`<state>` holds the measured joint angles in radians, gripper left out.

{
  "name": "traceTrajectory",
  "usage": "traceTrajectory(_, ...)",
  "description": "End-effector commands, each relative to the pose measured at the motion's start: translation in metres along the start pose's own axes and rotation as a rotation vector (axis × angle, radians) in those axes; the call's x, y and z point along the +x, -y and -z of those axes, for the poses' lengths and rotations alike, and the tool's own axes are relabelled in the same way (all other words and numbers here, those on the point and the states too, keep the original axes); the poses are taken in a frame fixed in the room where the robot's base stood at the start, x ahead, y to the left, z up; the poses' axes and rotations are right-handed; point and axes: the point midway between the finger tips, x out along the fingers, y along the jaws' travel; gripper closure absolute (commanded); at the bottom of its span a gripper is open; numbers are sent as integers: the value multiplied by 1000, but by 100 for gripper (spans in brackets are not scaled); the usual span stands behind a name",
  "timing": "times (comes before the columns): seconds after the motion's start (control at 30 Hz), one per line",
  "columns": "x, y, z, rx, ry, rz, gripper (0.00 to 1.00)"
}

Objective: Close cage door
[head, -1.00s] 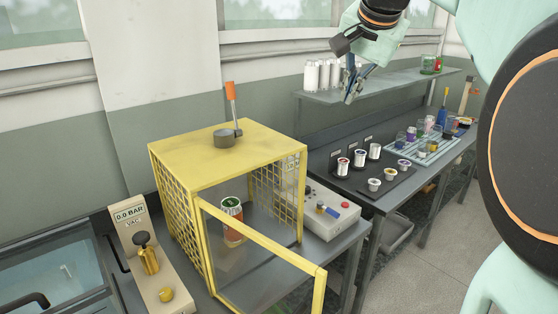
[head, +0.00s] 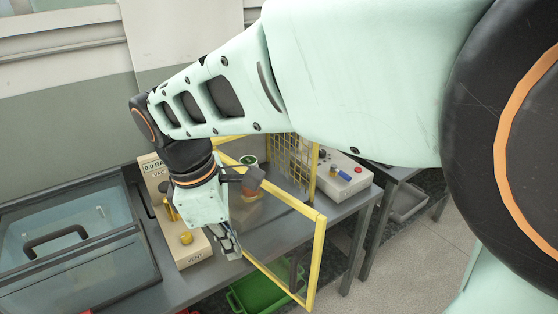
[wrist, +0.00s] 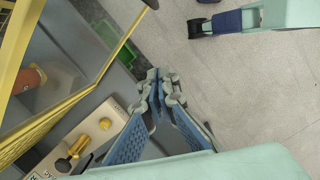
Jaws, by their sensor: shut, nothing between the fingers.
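The yellow cage (head: 291,160) stands on the bench, largely hidden behind my arm in the head view. Its mesh also shows at the left of the wrist view (wrist: 12,50). The cage door (head: 319,262), a yellow frame with a clear pane, stands open, swung out past the bench front; its bar crosses the wrist view (wrist: 121,42). A can with an orange label (head: 252,192) stands inside the cage. My gripper (head: 236,252) is shut and empty, pointing down near the door's hinge side. In the wrist view its fingertips (wrist: 160,80) appear apart from the door bar.
A cream vacuum panel (head: 192,250) with brass knobs stands left of the cage, close to my gripper. A clear-lidded tank (head: 60,245) fills the left. A control box (head: 345,178) stands right of the cage. A green crate (head: 262,292) lies below the bench.

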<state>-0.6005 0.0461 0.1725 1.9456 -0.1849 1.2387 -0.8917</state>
Motion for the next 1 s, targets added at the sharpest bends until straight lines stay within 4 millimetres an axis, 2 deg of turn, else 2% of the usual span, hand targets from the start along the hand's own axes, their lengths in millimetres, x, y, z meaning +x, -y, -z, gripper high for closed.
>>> traceTrajectory(0.1,9,10,-19,-46,51,15,100)
traceTrajectory(0.27,22,13,-24,-58,65,21,100)
traceTrajectory(0.37,39,14,-25,-58,64,21,100)
traceTrajectory(0.7,111,15,-29,-57,63,22,100)
traceTrajectory(0.83,112,13,-49,-51,61,17,100)
traceTrajectory(1.0,116,12,-64,-54,59,17,100)
